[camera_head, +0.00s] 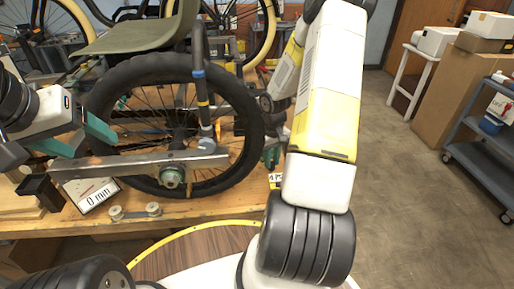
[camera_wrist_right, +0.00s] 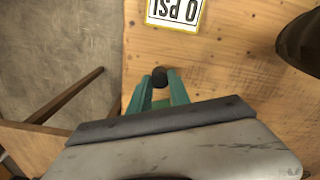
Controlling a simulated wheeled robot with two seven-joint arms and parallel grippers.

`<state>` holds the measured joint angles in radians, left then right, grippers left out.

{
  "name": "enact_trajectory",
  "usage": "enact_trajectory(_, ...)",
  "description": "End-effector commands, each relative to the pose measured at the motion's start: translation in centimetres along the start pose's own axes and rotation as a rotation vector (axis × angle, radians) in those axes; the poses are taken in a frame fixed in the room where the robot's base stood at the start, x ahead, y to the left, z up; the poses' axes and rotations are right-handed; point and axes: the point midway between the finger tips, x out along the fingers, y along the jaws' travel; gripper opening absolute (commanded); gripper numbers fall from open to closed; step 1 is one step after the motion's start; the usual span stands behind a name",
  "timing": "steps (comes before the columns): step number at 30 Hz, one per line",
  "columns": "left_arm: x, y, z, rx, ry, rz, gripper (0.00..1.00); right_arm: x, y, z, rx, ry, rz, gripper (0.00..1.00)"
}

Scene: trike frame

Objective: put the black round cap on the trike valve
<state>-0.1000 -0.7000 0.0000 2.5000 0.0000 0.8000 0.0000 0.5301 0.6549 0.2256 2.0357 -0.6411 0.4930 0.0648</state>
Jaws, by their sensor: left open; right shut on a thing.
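The black round cap (camera_wrist_right: 160,73) is between the fingertips of my right gripper (camera_wrist_right: 160,84) in the right wrist view, above the wooden bench. In the head view my right arm hides most of that gripper; only a bit of green (camera_head: 271,157) shows beside the arm, and the cap cannot be made out. The trike wheel (camera_head: 246,103) with its black tyre stands at the bench behind a metal bar (camera_head: 140,165). The valve cannot be made out in either view. My left gripper (camera_head: 100,142) is open and empty, left of the wheel's hub and above the bar.
A "0 mm" display (camera_head: 97,193) and small rollers (camera_head: 135,211) lie at the bench front. A "0 PSI" display (camera_wrist_right: 174,12) lies beyond the cap in the wrist view. A dark round edge (camera_wrist_right: 302,43) is at upper right.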

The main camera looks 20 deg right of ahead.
Motion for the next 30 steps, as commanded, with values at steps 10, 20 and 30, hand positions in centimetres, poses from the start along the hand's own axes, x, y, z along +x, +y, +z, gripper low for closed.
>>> enact_trajectory(10, 0.0, 0.0, 0.0, 0.000, 0.000, 0.000, 0.69, -7.2, 0.1, -0.1, 0.000, 0.006, 0.004, 0.00)
enact_trajectory(20, 0.0, 0.0, 0.0, 0.000, 0.000, 0.000, 0.69, -13.7, 0.0, 0.0, -0.001, 0.003, 0.002, 0.00)
enact_trajectory(30, 0.0, 0.0, 0.0, 0.000, 0.000, 0.000, 0.69, -16.7, 0.0, 0.0, -0.002, 0.001, 0.001, 0.00)
